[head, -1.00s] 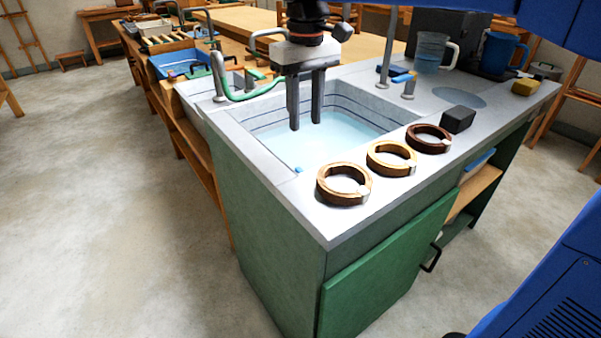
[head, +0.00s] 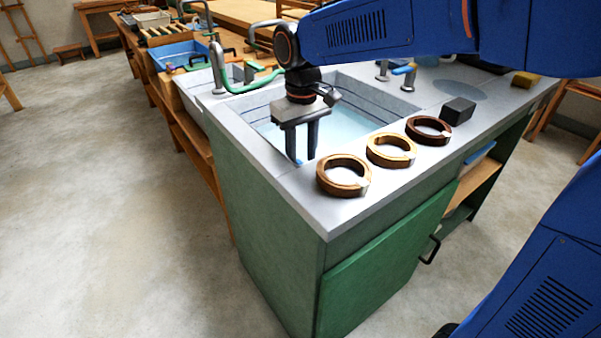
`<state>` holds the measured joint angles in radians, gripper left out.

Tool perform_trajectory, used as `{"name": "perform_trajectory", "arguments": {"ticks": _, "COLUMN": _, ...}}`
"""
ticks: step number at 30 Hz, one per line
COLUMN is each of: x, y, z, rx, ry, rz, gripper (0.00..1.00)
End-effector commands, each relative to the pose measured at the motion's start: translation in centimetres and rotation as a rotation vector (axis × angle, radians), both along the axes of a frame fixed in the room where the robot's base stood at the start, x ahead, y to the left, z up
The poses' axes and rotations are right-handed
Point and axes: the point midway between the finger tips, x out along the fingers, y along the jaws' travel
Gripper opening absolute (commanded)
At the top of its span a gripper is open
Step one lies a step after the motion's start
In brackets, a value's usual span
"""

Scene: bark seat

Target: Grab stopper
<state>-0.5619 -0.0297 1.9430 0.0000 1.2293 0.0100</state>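A small blue piece (head: 298,162), perhaps the stopper, shows at the near left corner of the water-filled sink (head: 345,128). It is too small to make out its shape. My gripper (head: 302,158) points down over that corner with its two dark fingers apart. The fingertips are right by the blue piece, and the left finger partly covers it. I cannot tell whether they touch it or whether it lies between them. Nothing is visibly held.
Three open wooden rings, brown (head: 343,176), light (head: 391,150) and dark (head: 428,130), line the counter's front edge. Taps (head: 408,78) stand behind the sink. A green hose (head: 245,82) is at left.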

Motion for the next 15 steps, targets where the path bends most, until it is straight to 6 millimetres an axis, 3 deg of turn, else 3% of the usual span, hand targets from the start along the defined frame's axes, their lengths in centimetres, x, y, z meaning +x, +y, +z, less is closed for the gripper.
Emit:
{"name": "perform_trajectory", "arguments": {"ticks": 6, "x": 0.3, "y": 0.3, "z": -2.7, "rx": -0.001, "ry": 0.001, "rz": 0.0, "gripper": 0.34}}
{"name": "perform_trajectory", "arguments": {"ticks": 15, "x": 0.4, "y": 0.3, "z": -3.2, "rx": 0.001, "ry": -0.001, "rz": 0.0, "gripper": 0.34}}
